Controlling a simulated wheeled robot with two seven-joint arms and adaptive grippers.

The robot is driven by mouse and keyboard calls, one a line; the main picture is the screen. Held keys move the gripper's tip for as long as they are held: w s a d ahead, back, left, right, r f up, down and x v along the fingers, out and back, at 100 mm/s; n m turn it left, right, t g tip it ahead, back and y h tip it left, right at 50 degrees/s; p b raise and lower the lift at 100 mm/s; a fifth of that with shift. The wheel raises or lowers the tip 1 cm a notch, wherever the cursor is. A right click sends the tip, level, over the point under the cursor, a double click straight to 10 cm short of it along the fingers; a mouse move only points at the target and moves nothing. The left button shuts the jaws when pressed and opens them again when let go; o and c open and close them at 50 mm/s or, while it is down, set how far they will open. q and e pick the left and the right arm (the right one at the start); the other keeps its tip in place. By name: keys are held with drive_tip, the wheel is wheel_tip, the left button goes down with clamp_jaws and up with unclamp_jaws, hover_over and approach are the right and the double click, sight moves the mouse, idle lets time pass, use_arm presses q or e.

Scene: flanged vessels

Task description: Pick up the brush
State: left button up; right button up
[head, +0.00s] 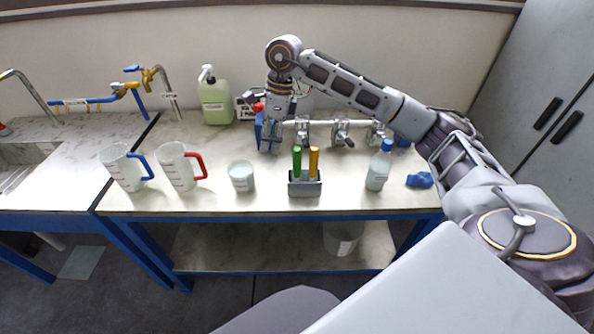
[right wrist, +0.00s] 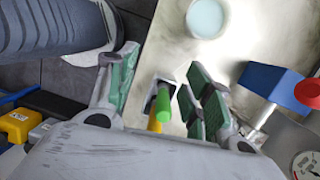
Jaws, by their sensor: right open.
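Two upright handles, one green (head: 297,160) and one yellow-orange (head: 314,162), stand in a small grey holder (head: 305,187) near the bench's front edge. Their lower ends are hidden in the holder, so I cannot tell which one is the brush. My right gripper (head: 269,146) is open and empty, pointing down over the bench, behind and left of the holder in the head view. In the right wrist view, the green handle (right wrist: 163,100) and the yellow handle (right wrist: 155,122) show in the gap between the open fingers of my right gripper (right wrist: 160,85). My left gripper is not in view.
A white cup (head: 241,176) stands left of the holder, with two jugs (head: 180,166) further left. A metal rail with clamps (head: 342,132) and a green-liquid bottle (head: 214,100) are behind.

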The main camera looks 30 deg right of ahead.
sight(295, 148)
drive_tip(key=d+h, duration=0.1)
drive_tip(key=d, duration=0.1)
drive_tip(key=d+r, duration=0.1)
drive_tip(key=d, duration=0.2)
drive_tip(key=d+r+h, duration=0.1)
drive_tip(key=d, duration=0.1)
drive_tip(key=shift+s+d+r+m+h, duration=0.2)
drive_tip(key=shift+d+r+m+h, duration=0.1)
drive_tip(key=shift+d+m, duration=0.1)
drive_tip(key=shift+f, duration=0.15)
drive_tip(key=shift+f+p, duration=0.45)
drive_tip(key=shift+f, duration=3.8)
drive_tip(key=shift+s+d+f+p, duration=0.1)
drive_tip(key=shift+f+p, duration=0.15)
drive_tip(key=shift+f, duration=0.5)
drive_tip(key=shift+s+a+f+p, duration=0.1)
drive_tip(key=shift+f+p, duration=0.1)
drive_tip(key=shift+f, duration=0.5)
drive_tip(key=shift+s+d+f+p, duration=0.1)
drive_tip(key=shift+f+p, duration=0.15)
drive_tip(key=shift+f, duration=0.9)
